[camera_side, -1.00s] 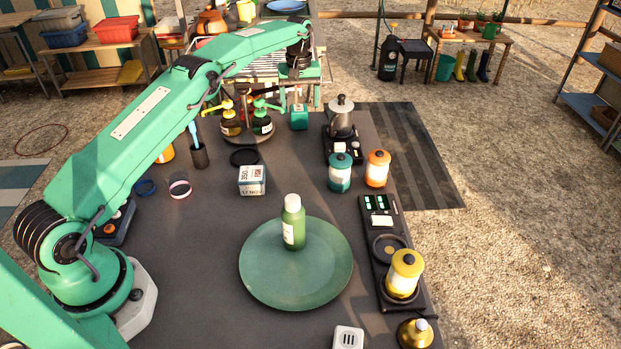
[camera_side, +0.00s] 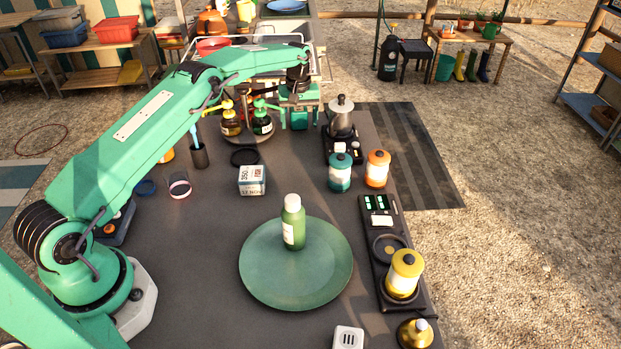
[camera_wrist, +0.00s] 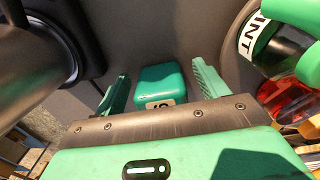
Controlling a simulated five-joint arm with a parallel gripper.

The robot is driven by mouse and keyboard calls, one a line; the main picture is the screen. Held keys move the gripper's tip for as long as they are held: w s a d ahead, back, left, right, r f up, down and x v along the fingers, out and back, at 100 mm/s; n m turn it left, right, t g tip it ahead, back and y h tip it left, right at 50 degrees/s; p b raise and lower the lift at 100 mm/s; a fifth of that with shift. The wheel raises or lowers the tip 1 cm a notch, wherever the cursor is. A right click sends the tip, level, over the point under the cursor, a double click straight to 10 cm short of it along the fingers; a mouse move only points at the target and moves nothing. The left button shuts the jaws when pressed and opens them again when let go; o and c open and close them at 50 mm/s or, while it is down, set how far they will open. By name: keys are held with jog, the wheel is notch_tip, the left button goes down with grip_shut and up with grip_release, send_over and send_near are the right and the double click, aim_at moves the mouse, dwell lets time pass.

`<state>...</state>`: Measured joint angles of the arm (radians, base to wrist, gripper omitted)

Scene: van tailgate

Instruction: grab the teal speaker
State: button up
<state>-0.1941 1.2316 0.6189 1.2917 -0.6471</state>
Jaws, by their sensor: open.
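The teal speaker (camera_side: 299,119) is a small box near the far end of the dark table. In the side view my gripper (camera_side: 299,106) is over it and hides its upper part. In the wrist view the teal speaker (camera_wrist: 159,83) shows its top and a pale label on one face. It lies between the two green fingers of my gripper (camera_wrist: 160,88), which are open on either side of it. I see a gap on each side, so the fingers do not appear to touch it.
Pump bottles (camera_side: 262,122) stand on a round tray just left of the speaker. A moka pot (camera_side: 341,115) stands to its right. Teal (camera_side: 340,172) and orange (camera_side: 377,168) lanterns are nearer. A green plate (camera_side: 296,280) holds a green bottle (camera_side: 293,222).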

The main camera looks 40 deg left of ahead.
aim_at(299, 111)
jog(key=shift+c, duration=0.2)
dwell(0.3)
jog(key=c, duration=1.1)
jog(key=shift+r, duration=0.1)
jog(key=shift+r, duration=4.9)
